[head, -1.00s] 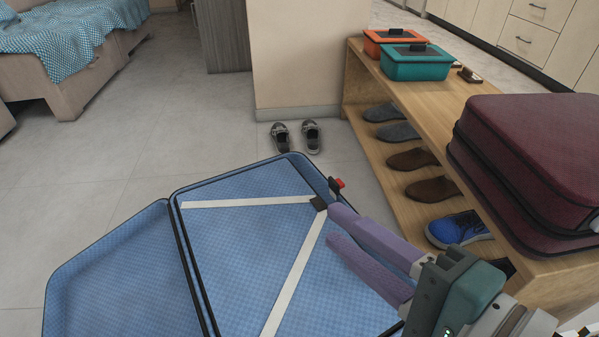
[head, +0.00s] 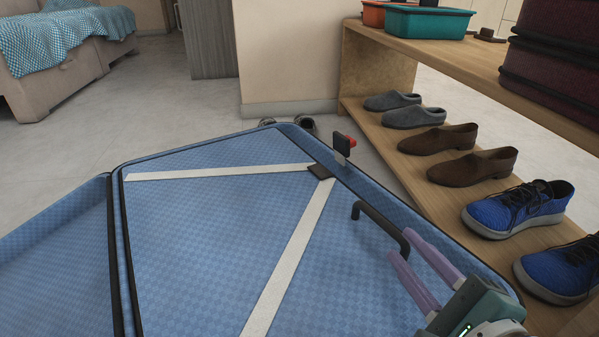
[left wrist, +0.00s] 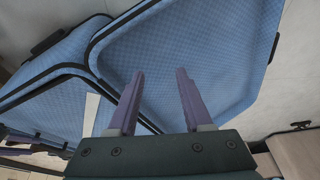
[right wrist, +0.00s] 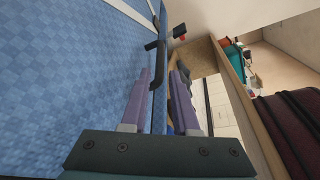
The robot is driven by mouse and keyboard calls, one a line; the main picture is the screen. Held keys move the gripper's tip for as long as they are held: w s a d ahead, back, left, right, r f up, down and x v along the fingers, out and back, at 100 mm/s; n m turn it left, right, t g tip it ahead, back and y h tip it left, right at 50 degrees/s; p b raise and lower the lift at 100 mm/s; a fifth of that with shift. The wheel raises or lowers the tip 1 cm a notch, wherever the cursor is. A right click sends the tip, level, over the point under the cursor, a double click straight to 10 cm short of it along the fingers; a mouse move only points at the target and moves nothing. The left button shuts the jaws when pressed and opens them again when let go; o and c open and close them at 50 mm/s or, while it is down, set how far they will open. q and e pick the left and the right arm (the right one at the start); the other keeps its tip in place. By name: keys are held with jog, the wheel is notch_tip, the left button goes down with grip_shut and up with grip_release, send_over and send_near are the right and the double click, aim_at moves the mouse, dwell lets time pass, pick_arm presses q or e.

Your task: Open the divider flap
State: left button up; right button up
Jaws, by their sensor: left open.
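An open suitcase lies on the floor. A blue checked panel (head: 210,230) with white straps (head: 290,255) and a dark buckle (head: 319,171) fills its right half; I cannot tell whether this is the divider flap. A dark bar handle (head: 378,226) is near the right rim. My right gripper (head: 402,244) is open, its fingertips by the handle's near end. In the right wrist view its fingers (right wrist: 161,75) are either side of the suitcase's edge, apart. My left gripper (left wrist: 159,75) is open and empty over the other blue half (left wrist: 225,60), outside the head view.
A red-tipped latch (head: 344,145) stands on the right rim. A wooden shelf (head: 455,55) on the right holds brown shoes (head: 470,166), blue sneakers (head: 515,208), a teal box (head: 428,21) and a dark red case (head: 555,60). Grey floor (head: 90,130) is clear at the left.

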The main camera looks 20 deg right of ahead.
aim_at(388, 229)
jog(key=b+x, duration=0.2)
jog(key=x, duration=0.5)
jog(key=shift+w+f+b, duration=0.1)
jog(key=shift+w+b, duration=0.2)
jog(key=shift+w, duration=0.05)
grip_shut()
dwell(1.0)
